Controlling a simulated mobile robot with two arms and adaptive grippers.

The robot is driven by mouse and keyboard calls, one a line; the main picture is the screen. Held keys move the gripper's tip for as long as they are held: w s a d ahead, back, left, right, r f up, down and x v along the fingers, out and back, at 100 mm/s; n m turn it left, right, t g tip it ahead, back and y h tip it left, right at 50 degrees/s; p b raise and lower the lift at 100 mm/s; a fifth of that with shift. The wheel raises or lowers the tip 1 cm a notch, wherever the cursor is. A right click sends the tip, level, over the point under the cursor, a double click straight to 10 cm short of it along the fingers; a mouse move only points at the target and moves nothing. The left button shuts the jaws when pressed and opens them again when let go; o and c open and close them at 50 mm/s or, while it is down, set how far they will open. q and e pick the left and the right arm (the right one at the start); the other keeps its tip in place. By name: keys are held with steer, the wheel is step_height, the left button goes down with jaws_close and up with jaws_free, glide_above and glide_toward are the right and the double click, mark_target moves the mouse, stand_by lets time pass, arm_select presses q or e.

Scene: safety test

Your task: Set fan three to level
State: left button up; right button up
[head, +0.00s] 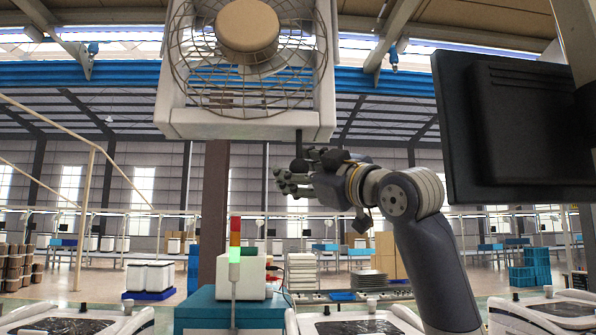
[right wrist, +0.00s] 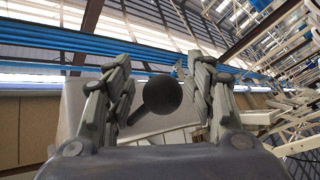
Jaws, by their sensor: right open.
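A white box fan (head: 320,60) with a round wire guard and a tan hub hangs at the top middle of the head view. A thin dark rod with a black ball knob (head: 300,165) hangs below its bottom edge. My right gripper (head: 291,171) is at this knob, with its fingers pointing left. In the right wrist view the black ball knob (right wrist: 162,94) sits between the two spread fingers, with visible gaps on both sides. Its rod runs down to the left. The right gripper is open. My left gripper is not in view.
A dark monitor (head: 512,125) stands close on the right. Below are a signal light (head: 235,245) lit green, a white box (head: 242,270) and a teal cabinet (head: 205,312). Trays and crates stand farther back. The space left of the fan's knob looks clear.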

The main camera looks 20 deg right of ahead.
steer(key=shift+v, duration=3.75)
